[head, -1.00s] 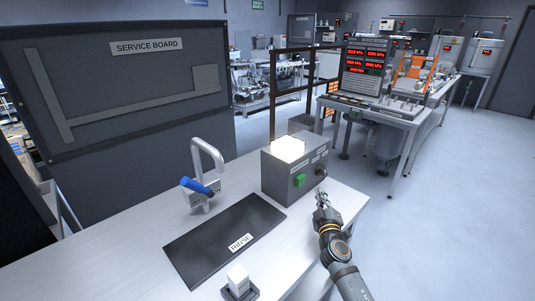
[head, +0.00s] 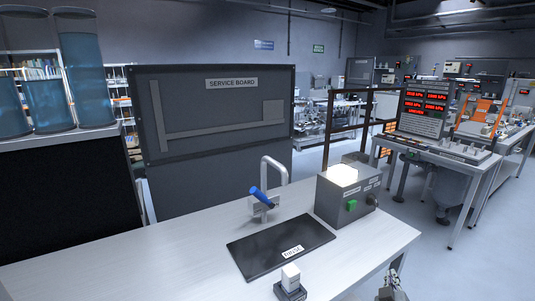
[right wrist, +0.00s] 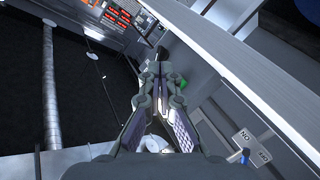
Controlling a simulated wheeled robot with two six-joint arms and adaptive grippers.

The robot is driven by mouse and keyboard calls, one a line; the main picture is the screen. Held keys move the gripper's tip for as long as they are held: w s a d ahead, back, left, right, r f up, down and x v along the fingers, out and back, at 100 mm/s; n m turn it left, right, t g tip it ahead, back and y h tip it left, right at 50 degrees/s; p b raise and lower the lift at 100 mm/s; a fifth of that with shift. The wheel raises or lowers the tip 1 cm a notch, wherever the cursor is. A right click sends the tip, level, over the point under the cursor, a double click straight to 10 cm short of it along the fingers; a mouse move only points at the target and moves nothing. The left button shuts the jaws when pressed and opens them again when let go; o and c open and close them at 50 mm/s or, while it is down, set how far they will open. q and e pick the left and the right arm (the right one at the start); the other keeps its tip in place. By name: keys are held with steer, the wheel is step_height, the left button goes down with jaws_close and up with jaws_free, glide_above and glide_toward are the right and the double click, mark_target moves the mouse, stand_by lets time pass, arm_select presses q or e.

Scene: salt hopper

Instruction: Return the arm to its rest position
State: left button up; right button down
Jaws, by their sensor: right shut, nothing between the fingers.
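My right gripper (head: 392,283) shows at the bottom edge of the head view, in front of the table's right end. It is shut and empty. It also shows in the right wrist view (right wrist: 160,80), fingers together beside the table's edge. Most of my right arm is out of the head view. My left gripper is in neither view.
Open floor lies to the right.

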steer(key=s+a+f+m+g+y, duration=0.1)
steer(key=s+a+f+g+y, duration=0.2)
steer(key=s, duration=0.6)
steer(key=s+a+f+g+y, duration=0.1)
steer(key=s+a+f+g, duration=0.3)
steer(key=s, duration=0.4)
steer(key=s+a+f+m+g+y, duration=0.1)
steer(key=s+a+f+g+y, duration=0.25)
steer(key=s, duration=0.55)
step_height(320, 180, down, 25)
steer(key=s+d+g+h, duration=0.1)
steer(key=s+g, duration=0.1)
steer(key=s, duration=0.1)
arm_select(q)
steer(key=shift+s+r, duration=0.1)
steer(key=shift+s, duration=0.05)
arm_select(e)
steer(key=s+d+f, duration=0.1)
steer(key=s+f, duration=1.5)
steer(key=s, duration=0.2)
steer(key=shift+s+d+f+g, duration=0.15)
steer(key=shift+d+f+g, duration=0.15)
steer(key=shift+g, duration=0.05)
